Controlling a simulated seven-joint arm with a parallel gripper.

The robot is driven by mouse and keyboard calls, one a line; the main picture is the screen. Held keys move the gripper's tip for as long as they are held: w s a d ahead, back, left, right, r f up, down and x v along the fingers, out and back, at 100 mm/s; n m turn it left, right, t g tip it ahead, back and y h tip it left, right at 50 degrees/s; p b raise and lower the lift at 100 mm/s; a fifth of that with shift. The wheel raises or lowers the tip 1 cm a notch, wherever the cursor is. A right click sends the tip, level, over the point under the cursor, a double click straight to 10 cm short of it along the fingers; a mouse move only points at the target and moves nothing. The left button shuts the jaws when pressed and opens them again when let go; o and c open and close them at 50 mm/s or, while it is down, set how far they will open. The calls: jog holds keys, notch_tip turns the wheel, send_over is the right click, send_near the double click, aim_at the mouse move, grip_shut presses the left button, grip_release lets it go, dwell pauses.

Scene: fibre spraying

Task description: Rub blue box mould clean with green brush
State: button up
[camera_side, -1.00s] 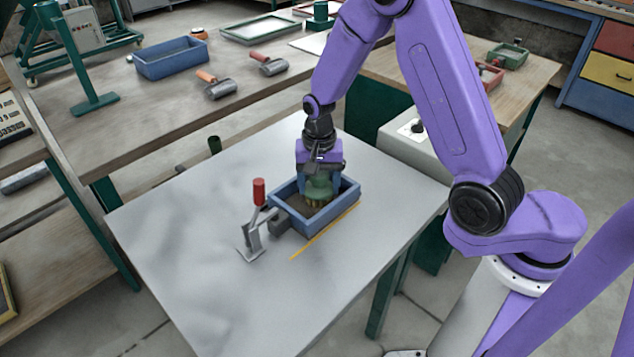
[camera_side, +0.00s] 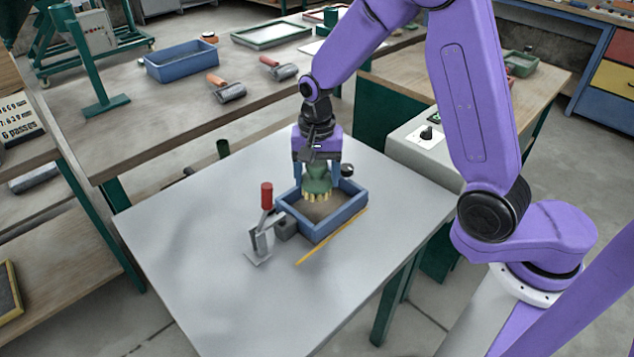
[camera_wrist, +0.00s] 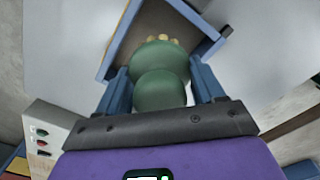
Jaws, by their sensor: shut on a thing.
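The blue box mould (camera_side: 341,217) sits on the grey table, with a brownish floor inside its blue walls. It also shows in the wrist view (camera_wrist: 205,43), beyond the brush. The green brush (camera_side: 317,180) has a green body and yellowish bristles pointing down. My gripper (camera_side: 317,172) is shut on the brush and holds it upright over the back part of the mould. In the wrist view the brush body (camera_wrist: 160,78) stands between my two blue fingers. I cannot tell whether the bristles touch the mould floor.
A toggle clamp with a red handle (camera_side: 267,196) stands at the mould's left side. A yellow strip (camera_side: 331,237) lies along its front right. The grey table (camera_side: 215,290) is clear at the front left. A small dark knob (camera_side: 347,170) shows behind the mould.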

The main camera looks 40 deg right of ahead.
aim_at(316, 194)
jog(key=shift+r, duration=1.15)
jog(key=shift+f, duration=0.2)
jog(key=shift+f, duration=3.45)
jog(key=shift+d+f, duration=0.35)
jog(key=shift+d, duration=0.55)
jog(key=shift+c, duration=0.4)
jog(key=shift+d+f, duration=0.1)
jog(key=shift+d, duration=0.8)
jog(key=shift+a, duration=1.7)
jog(key=shift+w+a, duration=0.1)
jog(key=shift+a, duration=0.05)
jog(key=shift+r, duration=4)
